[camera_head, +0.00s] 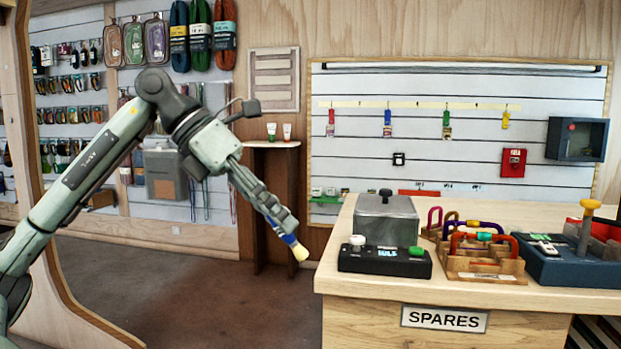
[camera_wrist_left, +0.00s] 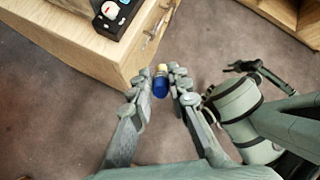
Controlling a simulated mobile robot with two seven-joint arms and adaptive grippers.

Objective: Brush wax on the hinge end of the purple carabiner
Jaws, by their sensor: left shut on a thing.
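My left gripper (camera_head: 284,222) is shut on a short blue wax applicator with a cream tip (camera_head: 300,252). It holds the applicator in the air left of the counter, tip pointing down and right. In the left wrist view, the blue applicator (camera_wrist_left: 160,86) sits between the two fingers. Several coloured carabiners stand in a wooden rack (camera_head: 490,267) on the counter. A purple one (camera_head: 487,224) shows toward the back, partly hidden by others. Its hinge end is too small to make out. A dark end of another arm (camera_wrist_left: 243,67) shows in the left wrist view, perhaps my right gripper.
The wooden counter (camera_head: 385,281) bears a SPARES label. A grey metal box (camera_head: 386,221) and a black control box (camera_head: 385,263) stand left of the rack. A blue device with a yellow-topped lever (camera_head: 585,225) stands right of it. Open floor lies below my left gripper.

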